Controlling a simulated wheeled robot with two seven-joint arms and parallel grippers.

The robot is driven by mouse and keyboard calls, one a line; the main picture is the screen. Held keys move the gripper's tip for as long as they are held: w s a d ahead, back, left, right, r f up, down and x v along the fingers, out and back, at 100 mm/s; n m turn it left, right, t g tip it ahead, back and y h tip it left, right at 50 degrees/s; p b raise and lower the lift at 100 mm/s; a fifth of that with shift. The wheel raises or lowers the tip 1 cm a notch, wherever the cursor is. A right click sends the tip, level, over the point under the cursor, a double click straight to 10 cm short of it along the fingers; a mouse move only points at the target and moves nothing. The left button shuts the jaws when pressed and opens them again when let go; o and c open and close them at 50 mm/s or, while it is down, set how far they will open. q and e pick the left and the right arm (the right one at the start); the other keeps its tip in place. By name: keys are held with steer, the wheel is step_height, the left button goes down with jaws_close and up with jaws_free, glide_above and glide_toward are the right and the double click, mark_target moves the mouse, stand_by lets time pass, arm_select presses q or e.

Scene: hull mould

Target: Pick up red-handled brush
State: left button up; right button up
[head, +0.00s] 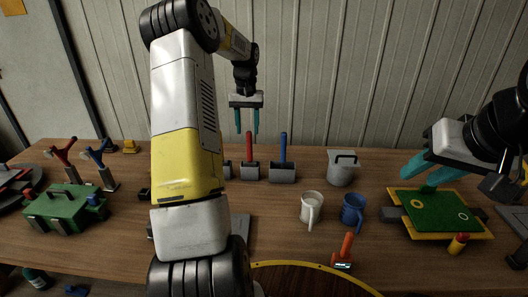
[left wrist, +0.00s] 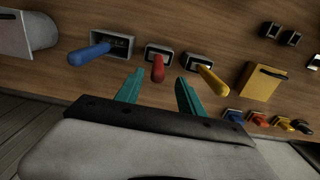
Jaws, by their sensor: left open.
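A red-handled brush (head: 249,147) stands upright on the table, its red handle rising from a grey block-like base. The left wrist view shows its red handle (left wrist: 158,70) pointing toward the gap between my left fingertips. My left gripper (head: 247,132) is open and empty, with its teal fingers pointing down above the handle, apart from it. It also shows in the left wrist view (left wrist: 159,82). My right gripper (head: 416,177) is at the far right, its teal fingers apart over a green board.
A blue-handled brush (head: 283,148) stands close right of the red one; a yellow-handled one (left wrist: 212,80) is on its other side. Mugs (head: 312,206) and an orange-handled tool (head: 346,246) are nearer. The green board (head: 440,212) lies right. My left arm hides part of the table.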

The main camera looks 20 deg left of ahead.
arm_select(q)
glide_above(250, 155)
steer(key=w, duration=0.1)
steer(key=f, duration=0.6)
steer(key=shift+a+f, duration=0.15)
steer(key=shift+a, duration=0.15)
jaws_close()
